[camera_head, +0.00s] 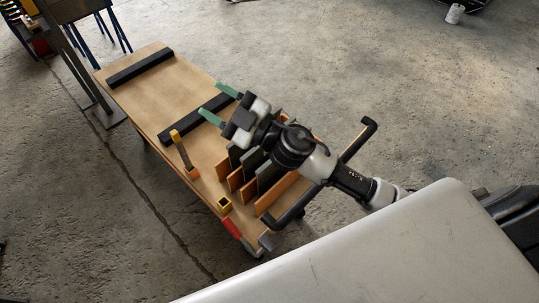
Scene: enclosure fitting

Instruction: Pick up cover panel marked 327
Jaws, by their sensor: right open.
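Dark panels (237,160) stand on edge in a slotted wooden rack (222,172) at the near end of a wooden cart top. My right arm partly covers them. No marking is legible, so I cannot tell which panel is 327. My right gripper (219,104) has two green fingertips spread apart with nothing between them. It is open above the cart, up and to the left of the rack in the picture. My left gripper is not in view.
The cart top (165,97) carries two black bars (140,67), with bare board between them. A black handle (293,208) edges the cart.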

